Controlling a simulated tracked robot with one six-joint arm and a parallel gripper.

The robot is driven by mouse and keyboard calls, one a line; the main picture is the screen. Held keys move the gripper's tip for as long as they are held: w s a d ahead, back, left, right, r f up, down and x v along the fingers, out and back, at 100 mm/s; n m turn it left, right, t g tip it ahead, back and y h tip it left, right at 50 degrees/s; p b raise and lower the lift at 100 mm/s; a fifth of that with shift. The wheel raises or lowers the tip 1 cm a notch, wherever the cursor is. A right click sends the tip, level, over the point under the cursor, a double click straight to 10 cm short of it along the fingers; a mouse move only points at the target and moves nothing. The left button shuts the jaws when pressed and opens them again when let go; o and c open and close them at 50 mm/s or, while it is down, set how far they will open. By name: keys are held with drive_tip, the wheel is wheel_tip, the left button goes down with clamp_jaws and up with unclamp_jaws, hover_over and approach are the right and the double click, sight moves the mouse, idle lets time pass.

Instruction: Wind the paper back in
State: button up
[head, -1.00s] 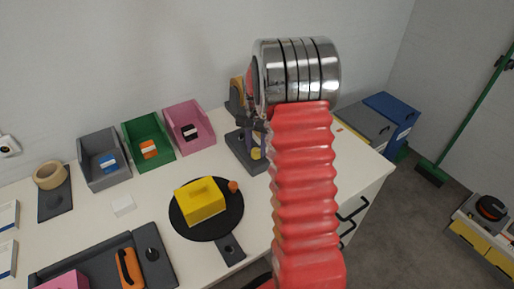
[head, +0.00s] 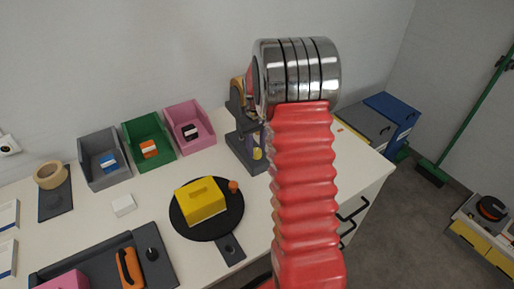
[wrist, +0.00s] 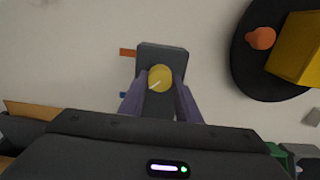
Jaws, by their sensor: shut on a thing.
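A dark grey stand (head: 247,158) sits on the white table behind my red arm, with a tan roll-like piece (head: 238,88) showing at its upright. A yellow round knob (head: 257,153) is on the stand. In the wrist view the knob (wrist: 160,79) lies over the dark grey base (wrist: 161,52), with a pale line on its face. My gripper (wrist: 160,75) has its two purple fingers on either side of the knob, shut on it. A tan sheet or strip (wrist: 28,109) shows at the lower left of the wrist view. My arm hides much of the stand.
A black round plate (head: 222,229) with a yellow block (head: 201,201) and an orange knob (head: 233,186) lies to the left. Grey (head: 82,157), green (head: 126,134) and pink (head: 168,117) bins stand along the wall.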

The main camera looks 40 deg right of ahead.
sight(256, 151)
drive_tip(key=n, duration=0.4)
drive_tip(key=shift+n, duration=0.4)
drive_tip(key=n, duration=0.4)
drive_tip(key=shift+n, duration=0.3)
drive_tip(key=o, duration=1.1)
drive_tip(key=shift+c, duration=0.2)
drive_tip(key=shift+r, duration=0.1)
wheel_tip(256, 151, up, 14)
drive_tip(key=shift+f, duration=0.2)
